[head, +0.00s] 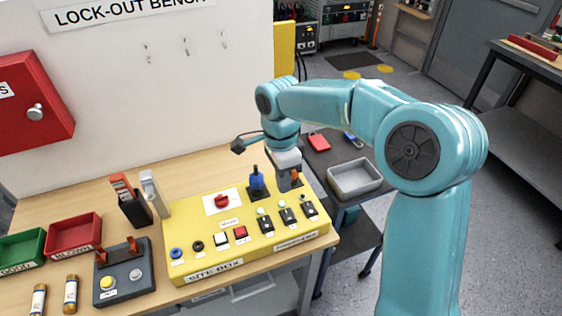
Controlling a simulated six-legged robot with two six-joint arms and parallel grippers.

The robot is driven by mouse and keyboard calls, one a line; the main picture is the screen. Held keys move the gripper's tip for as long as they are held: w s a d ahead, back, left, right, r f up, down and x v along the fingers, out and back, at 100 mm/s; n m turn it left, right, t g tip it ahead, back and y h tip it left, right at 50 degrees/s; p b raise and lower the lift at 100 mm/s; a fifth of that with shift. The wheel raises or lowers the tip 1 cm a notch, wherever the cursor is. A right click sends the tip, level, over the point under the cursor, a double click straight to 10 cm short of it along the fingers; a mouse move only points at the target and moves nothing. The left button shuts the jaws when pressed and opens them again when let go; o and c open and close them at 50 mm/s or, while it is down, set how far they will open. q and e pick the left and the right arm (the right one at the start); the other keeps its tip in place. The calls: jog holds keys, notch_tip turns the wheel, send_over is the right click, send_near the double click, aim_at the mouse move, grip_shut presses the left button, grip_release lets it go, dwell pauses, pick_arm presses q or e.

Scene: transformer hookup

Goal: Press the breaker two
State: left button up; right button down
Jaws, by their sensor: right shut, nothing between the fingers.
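The yellow site box (190,252) stands on the wooden bench. On its right part is a row of three black switches with pale lamps behind them: left (265,224), middle (288,217) and right (310,210). I take these for the breakers; their small labels are too small to read. My right gripper (290,184) points down over the rear right of the box, behind the row. It is shut and empty, apart from the middle switch as far as I can see. An orange part (295,177) shows right beside it. My left gripper is out of view.
A blue lever (256,181) stands just left of my right gripper, with a red knob (221,201) further left. A grey switch unit (121,276), red bin (73,236) and green bin (21,250) occupy the bench's left. A grey tray (354,180) sits on the right cart.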

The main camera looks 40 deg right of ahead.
notch_tip(320, 180, up, 5)
jog(key=shift+w+d+r, duration=0.1)
jog(key=shift+w+r, duration=0.05)
jog(key=s+b, duration=0.1)
jog(key=b, duration=0.1)
jog(key=shift+d+r+b, duration=0.1)
jog(key=shift+b, duration=0.3)
dwell(0.3)
